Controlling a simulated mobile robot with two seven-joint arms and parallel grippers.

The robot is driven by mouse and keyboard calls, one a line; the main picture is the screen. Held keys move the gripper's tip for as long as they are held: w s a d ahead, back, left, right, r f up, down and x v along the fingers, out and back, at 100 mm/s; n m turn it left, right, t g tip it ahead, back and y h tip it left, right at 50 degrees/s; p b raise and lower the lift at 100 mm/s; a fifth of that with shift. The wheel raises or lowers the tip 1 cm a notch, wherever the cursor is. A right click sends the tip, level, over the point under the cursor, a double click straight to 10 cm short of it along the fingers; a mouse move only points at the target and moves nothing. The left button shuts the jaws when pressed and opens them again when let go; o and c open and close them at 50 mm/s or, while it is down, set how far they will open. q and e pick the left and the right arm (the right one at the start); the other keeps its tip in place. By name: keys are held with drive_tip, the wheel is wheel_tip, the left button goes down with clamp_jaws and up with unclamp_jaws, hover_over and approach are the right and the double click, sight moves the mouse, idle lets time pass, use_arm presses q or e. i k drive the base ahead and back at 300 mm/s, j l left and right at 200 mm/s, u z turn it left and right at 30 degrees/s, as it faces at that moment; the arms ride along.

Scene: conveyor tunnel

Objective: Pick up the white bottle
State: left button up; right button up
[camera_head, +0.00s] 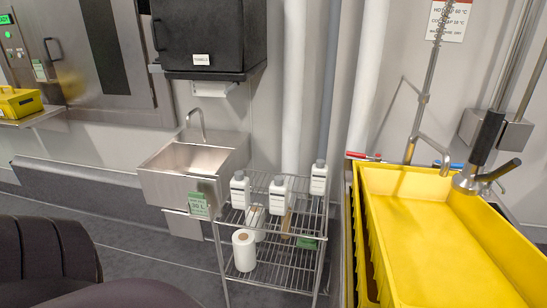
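Three similar white bottles with grey caps stand upright on the top level of a wire shelf rack (262,218). The left bottle (240,192) is near the rack's left front. The middle bottle (277,196) is near the front centre. The right bottle (319,179) is farther back at the right. Which one is the task's bottle I cannot tell. Neither of my grippers shows in the head view.
White paper rolls (244,250) stand on the rack's lower level. A steel sink (190,165) is left of the rack. A large yellow bin (425,240) stands close on the right. A black cabinet (208,35) hangs above.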

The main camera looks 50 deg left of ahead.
sight(278, 189)
drive_tip(key=u, duration=1.45)
drive_tip(key=j+u, duration=0.1)
drive_tip(key=u, duration=0.3)
drive_tip(key=i+u, duration=0.1)
drive_tip(key=u, duration=0.3)
drive_tip(key=i+j+u, duration=0.1)
drive_tip(key=u, duration=0.3)
drive_tip(key=i+u, duration=0.1)
drive_tip(key=u, duration=0.35)
drive_tip(key=i+l+z, duration=0.1)
drive_tip(key=z, duration=0.3)
drive_tip(key=i+l+z, duration=0.1)
drive_tip(key=z, duration=0.3)
